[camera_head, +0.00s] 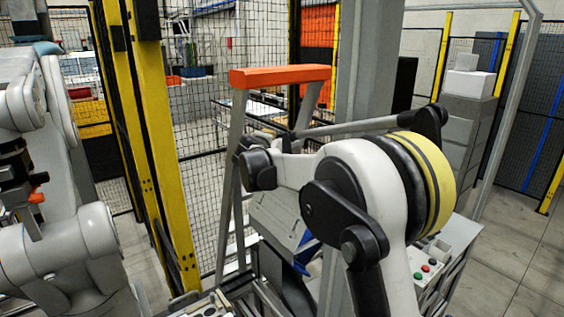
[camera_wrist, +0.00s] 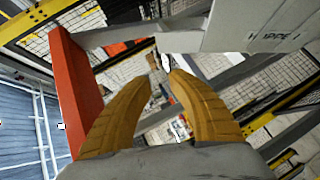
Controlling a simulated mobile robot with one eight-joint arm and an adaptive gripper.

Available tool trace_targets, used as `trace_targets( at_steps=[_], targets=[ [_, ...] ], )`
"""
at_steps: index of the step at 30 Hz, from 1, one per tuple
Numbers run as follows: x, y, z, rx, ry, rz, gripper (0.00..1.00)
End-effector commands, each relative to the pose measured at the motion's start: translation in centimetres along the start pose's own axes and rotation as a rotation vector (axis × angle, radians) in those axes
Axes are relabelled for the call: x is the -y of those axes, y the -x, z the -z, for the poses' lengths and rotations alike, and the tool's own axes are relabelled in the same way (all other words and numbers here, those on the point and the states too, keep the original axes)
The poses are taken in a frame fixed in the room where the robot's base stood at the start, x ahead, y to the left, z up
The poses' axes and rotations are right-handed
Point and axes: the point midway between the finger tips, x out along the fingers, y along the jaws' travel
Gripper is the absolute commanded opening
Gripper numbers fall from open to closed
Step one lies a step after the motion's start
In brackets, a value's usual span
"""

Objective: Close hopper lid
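An orange bar (camera_head: 280,76) sits high across two grey uprights, left of centre in the head view. In the wrist view the orange bar (camera_wrist: 75,90) runs down the left side, beside my left finger and joined to a grey arm. A light grey panel with partly readable lettering like "HOPPER" (camera_wrist: 235,25) is at the upper right. I cannot tell for sure which part is the lid. My gripper (camera_wrist: 162,80) has two yellow fingers with a gap between the tips and nothing held. In the head view, I cannot make out my gripper's fingers.
A yellow post (camera_head: 155,130) and mesh fence stand left of the orange-barred frame. A control box (camera_head: 430,270) with red and green buttons is at the lower right. Grey boxes (camera_head: 470,105) are stacked farther back. Open floor shows at the right.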

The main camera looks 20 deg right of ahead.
Motion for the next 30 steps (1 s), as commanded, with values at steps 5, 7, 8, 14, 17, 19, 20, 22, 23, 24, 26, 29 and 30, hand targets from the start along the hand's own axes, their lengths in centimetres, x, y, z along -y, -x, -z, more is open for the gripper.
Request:
trace_targets(
  at_steps=[5,7,8,14,17,19,20,22,23,24,26,29,30],
  targets=[
    [7.0,2.6,-2.9,0.103,0.081,-0.055,0.21],
    [9.4,4.3,-4.4,0.157,0.117,-0.097,0.21],
    [10.2,5.0,-5.0,0.178,0.13,-0.116,0.21],
    [14.2,9.9,-8.7,0.299,0.188,-0.255,0.21],
    [15.0,11.8,-9.8,0.334,0.2,-0.308,0.21],
    [15.2,12.6,-10.2,0.35,0.203,-0.332,0.21],
    [15.2,12.9,-10.4,0.355,0.204,-0.34,0.21],
    [15.1,13.1,-10.7,0.362,0.204,-0.35,0.21],
    [15.0,13.0,-10.7,0.364,0.205,-0.352,0.21],
    [14.8,12.8,-10.9,0.365,0.205,-0.353,0.21],
    [14.5,12.1,-11.1,0.365,0.205,-0.353,0.21],
    [13.9,10.5,-11.7,0.366,0.205,-0.352,0.21],
    [13.6,9.7,-11.9,0.366,0.205,-0.352,0.21]
  ],
)
